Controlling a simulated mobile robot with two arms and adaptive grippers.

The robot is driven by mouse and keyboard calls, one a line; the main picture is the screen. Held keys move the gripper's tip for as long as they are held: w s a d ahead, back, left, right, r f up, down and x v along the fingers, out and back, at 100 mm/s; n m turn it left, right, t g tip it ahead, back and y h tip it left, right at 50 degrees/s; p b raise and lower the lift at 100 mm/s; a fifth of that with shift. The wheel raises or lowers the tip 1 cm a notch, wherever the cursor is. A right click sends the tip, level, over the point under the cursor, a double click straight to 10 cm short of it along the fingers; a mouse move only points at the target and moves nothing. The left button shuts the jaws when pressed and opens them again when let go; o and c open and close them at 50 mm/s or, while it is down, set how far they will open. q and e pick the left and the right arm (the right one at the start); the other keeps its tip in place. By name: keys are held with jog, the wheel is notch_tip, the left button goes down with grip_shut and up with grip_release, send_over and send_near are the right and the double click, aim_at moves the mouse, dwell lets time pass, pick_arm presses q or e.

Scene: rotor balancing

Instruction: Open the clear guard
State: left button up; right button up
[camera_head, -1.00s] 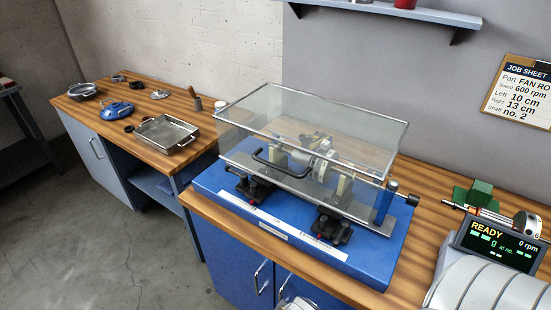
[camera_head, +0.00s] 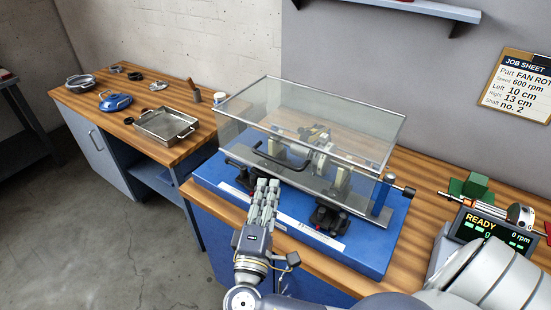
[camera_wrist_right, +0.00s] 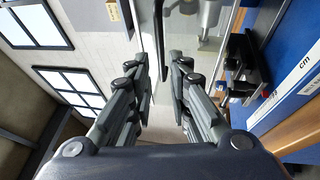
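The clear guard (camera_head: 345,110) is a transparent box with thin metal edges. It sits closed over the rotor (camera_head: 318,153) on the blue balancing machine (camera_head: 365,258). Its black bar handle (camera_head: 275,160) is on the front face. My right gripper (camera_head: 268,184) is just in front of and below the handle, fingers pointing toward the guard. In the right wrist view the fingers (camera_wrist_right: 163,68) stand apart with a gap between them. A dark bar, apparently the handle (camera_wrist_right: 158,28), shows ahead in line with that gap, not visibly gripped. My left gripper is not in view.
Black clamps (camera_head: 328,218) stand on the machine's front, close to my right gripper. A display reading READY, 0 rpm (camera_head: 492,230) and a green block (camera_head: 474,187) are at right. A metal tray (camera_head: 166,126) lies on the left bench. A job sheet (camera_head: 523,85) hangs behind.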

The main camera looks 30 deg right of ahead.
aim_at(276, 160)
jog(key=p+x, duration=0.3)
jog(key=x, duration=0.7)
jog(key=shift+s+p, duration=0.1)
jog(key=shift+p, duration=0.3)
grip_shut()
